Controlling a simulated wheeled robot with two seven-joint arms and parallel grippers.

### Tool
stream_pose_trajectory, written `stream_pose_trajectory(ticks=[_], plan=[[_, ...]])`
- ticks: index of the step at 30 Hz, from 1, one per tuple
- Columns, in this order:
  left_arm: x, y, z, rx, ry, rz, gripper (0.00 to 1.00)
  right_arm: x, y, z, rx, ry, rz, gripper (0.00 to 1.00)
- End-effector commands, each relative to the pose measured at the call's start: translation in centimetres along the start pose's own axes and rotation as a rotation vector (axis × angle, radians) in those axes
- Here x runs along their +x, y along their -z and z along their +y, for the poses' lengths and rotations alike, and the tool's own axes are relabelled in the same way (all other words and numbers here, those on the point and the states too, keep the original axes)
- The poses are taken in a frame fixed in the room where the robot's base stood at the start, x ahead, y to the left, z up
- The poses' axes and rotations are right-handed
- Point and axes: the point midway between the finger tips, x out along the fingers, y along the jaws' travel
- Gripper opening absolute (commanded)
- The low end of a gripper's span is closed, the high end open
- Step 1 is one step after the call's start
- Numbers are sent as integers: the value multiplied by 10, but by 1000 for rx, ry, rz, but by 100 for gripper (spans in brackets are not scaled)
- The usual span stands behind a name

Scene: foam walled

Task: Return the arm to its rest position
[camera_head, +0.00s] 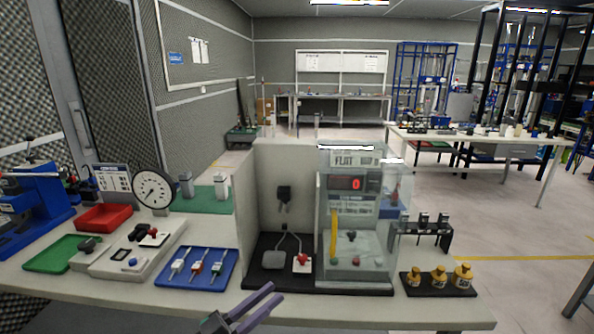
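My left gripper (275,293) shows at the bottom centre, with two purple fingers pointing up and to the right. A gap shows between the fingers and nothing is held in it. It is in front of the workbench (350,312), near its front edge and apart from the things on it. The rest of my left arm is out of the picture. My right gripper and arm are not in view.
A blue tray (160,281) with several small tools lies behind the gripper. A clear-walled test box (392,235) stands right of it, with yellow weights (439,276) beyond. A dial gauge (153,188), red tray (104,216) and green tray (45,262) are left. The floor at right is free.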

Motion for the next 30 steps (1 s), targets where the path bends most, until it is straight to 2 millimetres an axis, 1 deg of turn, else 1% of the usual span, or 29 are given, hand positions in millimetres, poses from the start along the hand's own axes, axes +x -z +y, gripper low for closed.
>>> stream_pose_trajectory(ticks=[2, 4, 5, 7, 8, 10, 11, 12, 14, 15, 17, 18, 21, 24, 28, 30], plan=[[-1, -6, -15, 13, 115, -39, 27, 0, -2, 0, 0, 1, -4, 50], [-6, -14, -31, 25, 231, -96, 27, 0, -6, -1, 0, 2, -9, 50], [-10, -18, -38, 30, 285, -127, 27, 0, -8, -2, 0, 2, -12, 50], [-25, -31, -56, 32, 423, -225, 27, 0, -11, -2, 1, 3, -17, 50], [-35, -39, -63, 30, 487, -281, 27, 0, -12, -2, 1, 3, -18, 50], [-66, -59, -75, 12, 630, -440, 27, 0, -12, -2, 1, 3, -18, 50], [-82, -68, -77, -1, 681, -515, 27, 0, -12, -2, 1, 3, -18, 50], [-102, -78, -78, -19, 735, -610, 27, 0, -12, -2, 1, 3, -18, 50], [-131, -92, -74, -48, 793, -743, 27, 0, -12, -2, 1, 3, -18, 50], [-148, -99, -69, -68, 820, -825, 27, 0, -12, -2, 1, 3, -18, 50], [-173, -108, -59, -103, 845, -939, 27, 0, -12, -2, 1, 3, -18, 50], [-188, -113, -52, -125, 855, -1008, 27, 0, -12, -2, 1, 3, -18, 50], [-222, -121, -30, -183, 862, -1169, 27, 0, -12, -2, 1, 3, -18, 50], [-253, -125, -6, -245, 850, -1317, 27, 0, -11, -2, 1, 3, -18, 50], [-288, -126, 27, -328, 808, -1488, 27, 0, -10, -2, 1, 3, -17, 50], [-291, -154, 20, -327, 806, -1494, 27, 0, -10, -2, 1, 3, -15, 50]])
